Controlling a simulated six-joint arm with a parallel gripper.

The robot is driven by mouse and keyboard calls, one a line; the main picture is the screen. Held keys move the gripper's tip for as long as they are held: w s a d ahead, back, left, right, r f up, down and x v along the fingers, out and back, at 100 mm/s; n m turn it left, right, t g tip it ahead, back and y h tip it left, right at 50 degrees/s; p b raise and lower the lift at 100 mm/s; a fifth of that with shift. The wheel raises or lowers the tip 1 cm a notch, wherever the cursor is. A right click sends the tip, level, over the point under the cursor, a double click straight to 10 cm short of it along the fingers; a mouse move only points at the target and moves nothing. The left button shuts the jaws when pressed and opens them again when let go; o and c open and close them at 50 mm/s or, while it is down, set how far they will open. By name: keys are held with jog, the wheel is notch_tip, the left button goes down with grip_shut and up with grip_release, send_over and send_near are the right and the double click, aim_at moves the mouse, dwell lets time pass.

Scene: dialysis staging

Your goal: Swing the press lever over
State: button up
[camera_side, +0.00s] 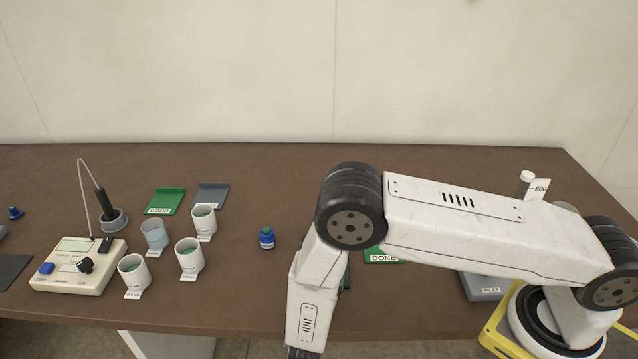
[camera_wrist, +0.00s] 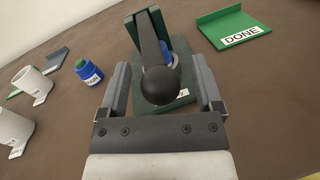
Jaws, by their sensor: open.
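The press (camera_wrist: 182,48) is green and stands ahead of my gripper in the wrist view. Its dark lever (camera_wrist: 148,42) ends in a black ball knob (camera_wrist: 160,85) that points toward the camera. My gripper (camera_wrist: 160,64) is open, with one finger to the left and one to the right of the knob and visible gaps on both sides. Something blue shows partly behind the lever; I cannot tell what it is. In the side view my arm hides nearly all of the press, and my fingers are not visible at the bottom edge.
A blue bottle (camera_side: 267,238) stands left of the press, and the green DONE tray (camera_wrist: 240,32) lies to its right. Several white cups, such as one (camera_side: 190,258), a meter box (camera_side: 78,266) and the GOOD tray (camera_side: 165,201) are farther left. Table between is clear.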

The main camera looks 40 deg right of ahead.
jog(key=shift+w+d, duration=0.4)
jog(key=shift+d, duration=0.15)
jog(key=shift+s, duration=0.1)
grip_shut()
